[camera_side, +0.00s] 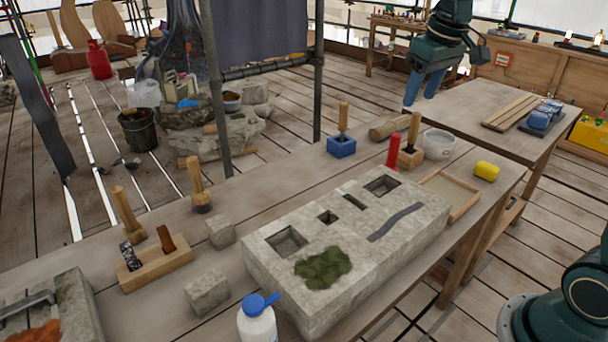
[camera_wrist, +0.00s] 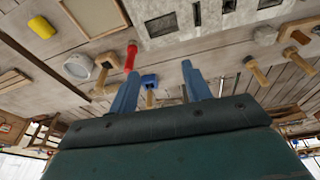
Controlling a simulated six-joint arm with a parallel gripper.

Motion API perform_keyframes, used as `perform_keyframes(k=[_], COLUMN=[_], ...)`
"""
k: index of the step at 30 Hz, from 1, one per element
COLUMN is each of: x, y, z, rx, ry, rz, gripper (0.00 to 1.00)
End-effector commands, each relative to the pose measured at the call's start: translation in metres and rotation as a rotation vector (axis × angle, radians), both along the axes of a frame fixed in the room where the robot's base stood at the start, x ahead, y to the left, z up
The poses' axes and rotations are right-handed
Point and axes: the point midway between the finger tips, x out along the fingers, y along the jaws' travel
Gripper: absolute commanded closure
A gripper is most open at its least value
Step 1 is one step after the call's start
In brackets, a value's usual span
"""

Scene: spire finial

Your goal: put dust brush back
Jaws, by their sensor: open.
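My gripper (camera_side: 419,100) is open and empty, raised above the back right of the long bench; its two blue fingers (camera_wrist: 160,82) also show in the wrist view. Several wooden-handled tools stand on the bench, and I cannot tell for sure which is the dust brush. One handle (camera_side: 343,114) stands upright in a blue block (camera_side: 341,148); in the wrist view the blue block (camera_wrist: 149,80) appears between my fingers, well beyond them. Another handle (camera_side: 414,128) rises from a wooden block (camera_side: 410,159). A dark-ended, wooden-handled tool (camera_side: 197,180) stands farther left.
A large stone slab (camera_side: 345,250) with recesses and moss fills the bench front. A red cylinder (camera_side: 393,151), white pot (camera_side: 439,144), yellow object (camera_side: 486,171) and shallow tray (camera_side: 462,188) crowd the right end. A white bottle (camera_side: 257,325) stands in front.

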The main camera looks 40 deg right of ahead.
Motion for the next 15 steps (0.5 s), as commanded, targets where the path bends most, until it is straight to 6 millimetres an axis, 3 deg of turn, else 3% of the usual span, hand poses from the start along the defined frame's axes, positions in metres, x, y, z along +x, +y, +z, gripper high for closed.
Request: perform_keyframes(k=[7, 15], x=[-0.059, -0.122], y=[0.036, 0.064], z=[0.009, 0.001], rx=[-0.004, 0.0], ry=[-0.069, -0.142], rz=[0.025, 0.049], gripper=[0.52, 0.52])
